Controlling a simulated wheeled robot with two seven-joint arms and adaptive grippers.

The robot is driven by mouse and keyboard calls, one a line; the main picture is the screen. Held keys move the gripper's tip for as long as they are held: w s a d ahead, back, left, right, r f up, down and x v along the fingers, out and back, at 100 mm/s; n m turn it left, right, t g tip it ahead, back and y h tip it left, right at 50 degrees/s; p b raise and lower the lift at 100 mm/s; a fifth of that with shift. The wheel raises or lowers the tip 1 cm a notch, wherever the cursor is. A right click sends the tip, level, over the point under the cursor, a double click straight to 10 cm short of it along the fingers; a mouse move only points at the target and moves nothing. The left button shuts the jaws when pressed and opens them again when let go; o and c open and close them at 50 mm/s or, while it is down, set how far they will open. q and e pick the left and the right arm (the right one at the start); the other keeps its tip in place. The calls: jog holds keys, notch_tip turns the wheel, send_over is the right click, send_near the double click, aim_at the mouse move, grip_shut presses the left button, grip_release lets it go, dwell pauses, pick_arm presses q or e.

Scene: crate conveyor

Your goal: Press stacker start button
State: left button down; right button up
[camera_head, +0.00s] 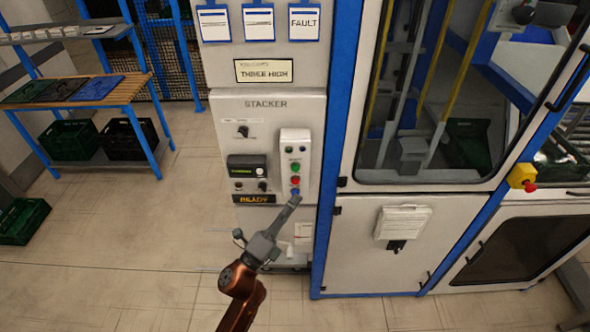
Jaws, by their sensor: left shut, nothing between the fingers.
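The stacker panel (268,113) is a pale cabinet front marked STACKER. A raised white button box (295,143) on its right side carries a green button (295,167), a red button (295,180) and a blue button (296,191), one above another. Which one is the start button I cannot read. My left gripper (294,201) is shut and empty, pointing up and right, its tip just below the blue button in the picture. I cannot tell whether it touches the box. My right gripper is not in view.
A blue-framed glazed machine (345,120) stands right, with a yellow box bearing a red button (522,177). A wooden-topped shelf (90,92) stands left; floor between is clear.

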aim_at(295, 169)
pick_arm(q)
jog(key=shift+w+b, duration=1.05)
jog(key=shift+w, duration=3.3)
jog(key=shift+w, duration=0.45)
